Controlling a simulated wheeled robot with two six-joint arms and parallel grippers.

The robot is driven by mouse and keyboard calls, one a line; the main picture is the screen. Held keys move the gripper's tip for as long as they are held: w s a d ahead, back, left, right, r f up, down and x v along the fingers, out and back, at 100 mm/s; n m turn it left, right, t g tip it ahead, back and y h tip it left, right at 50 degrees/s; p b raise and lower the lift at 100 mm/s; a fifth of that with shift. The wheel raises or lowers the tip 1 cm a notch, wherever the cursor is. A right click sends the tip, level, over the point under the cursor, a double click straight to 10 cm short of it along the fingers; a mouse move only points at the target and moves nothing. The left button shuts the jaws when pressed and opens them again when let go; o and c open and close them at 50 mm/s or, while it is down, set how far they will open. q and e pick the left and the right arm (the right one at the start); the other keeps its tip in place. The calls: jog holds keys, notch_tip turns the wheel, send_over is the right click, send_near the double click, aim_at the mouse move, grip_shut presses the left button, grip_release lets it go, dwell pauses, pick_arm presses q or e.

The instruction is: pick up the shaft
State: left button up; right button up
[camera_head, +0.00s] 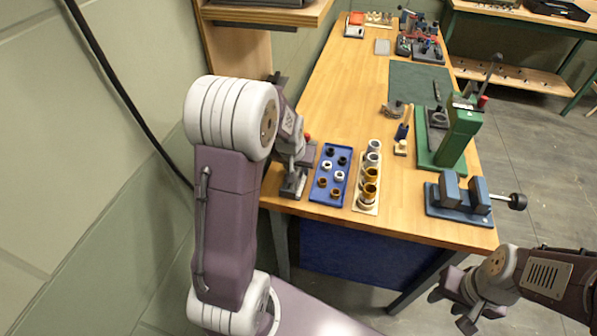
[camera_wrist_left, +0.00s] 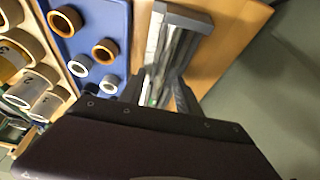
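A silvery metal piece, which looks like the shaft (camera_wrist_left: 168,66), lies along a grey block (camera_wrist_left: 186,17) at the table's left front edge. The grey block also shows in the head view (camera_head: 292,185), where my gripper partly hides the shaft. My left gripper (camera_wrist_left: 160,95) points down over it, with one dark finger on each side of the shaft. The fingers look apart; their tips are partly hidden by the gripper body. My right gripper (camera_head: 456,307) hangs empty in front of the table at lower right, its fingers apart.
A blue tray (camera_head: 345,150) with several rings stands right of the grey block, close to my left gripper. Beside it is a pale rack (camera_head: 377,206) with larger rings. A green press (camera_head: 460,130) and blue vise (camera_head: 462,198) stand further right.

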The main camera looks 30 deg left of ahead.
pick_arm(q)
grip_shut()
dwell(1.4)
